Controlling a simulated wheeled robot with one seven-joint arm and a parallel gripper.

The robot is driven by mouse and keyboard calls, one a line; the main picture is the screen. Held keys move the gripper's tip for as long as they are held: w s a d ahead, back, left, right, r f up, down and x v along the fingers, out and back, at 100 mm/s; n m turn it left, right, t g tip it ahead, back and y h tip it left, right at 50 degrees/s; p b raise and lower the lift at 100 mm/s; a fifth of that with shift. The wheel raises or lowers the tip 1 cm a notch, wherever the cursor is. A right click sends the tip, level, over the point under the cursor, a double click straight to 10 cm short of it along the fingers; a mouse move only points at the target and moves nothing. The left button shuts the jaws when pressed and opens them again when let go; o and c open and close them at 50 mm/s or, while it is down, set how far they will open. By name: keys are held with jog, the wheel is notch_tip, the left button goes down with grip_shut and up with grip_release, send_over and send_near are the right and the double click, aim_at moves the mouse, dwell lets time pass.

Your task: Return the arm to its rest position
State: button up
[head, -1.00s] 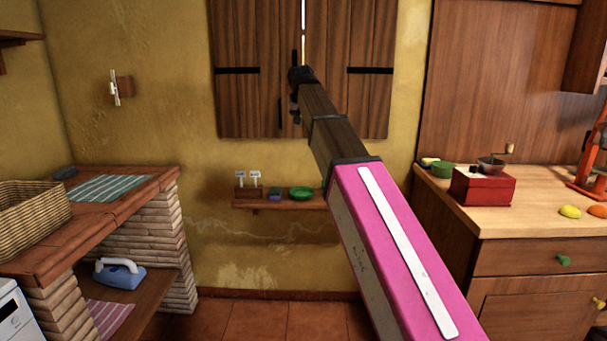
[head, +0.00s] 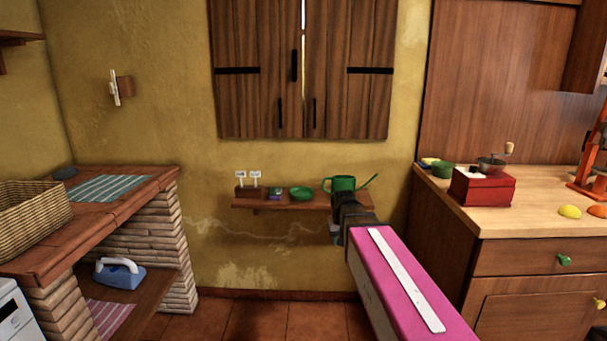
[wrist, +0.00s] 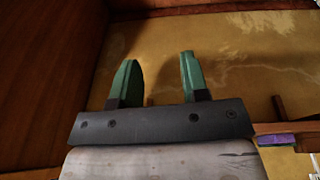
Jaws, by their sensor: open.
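My arm, with a pink link, reaches forward from the lower right in the head view and ends in front of the right part of the wall shelf. In the wrist view my gripper (wrist: 157,82) has two green fingers standing well apart with nothing between them. Behind the fingers is yellow wall.
A small wall shelf (head: 270,203) holds a green watering can (head: 342,184), a green bowl (head: 302,194) and small labelled markers. A wooden counter (head: 520,215) with a red grinder (head: 482,187) stands right. A brick counter (head: 110,215) with a basket (head: 32,213) stands left. Floor between them is clear.

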jog(key=s+d+f+g, duration=0.1)
jog(key=s+d+f, duration=0.1)
jog(key=s+f, duration=0.5)
jog(key=s+d+f+g, duration=0.1)
jog(key=s+d+f, duration=0.2)
jog(key=s+f, duration=0.4)
jog(key=shift+s+y, duration=0.3)
jog(key=shift+s, duration=0.25)
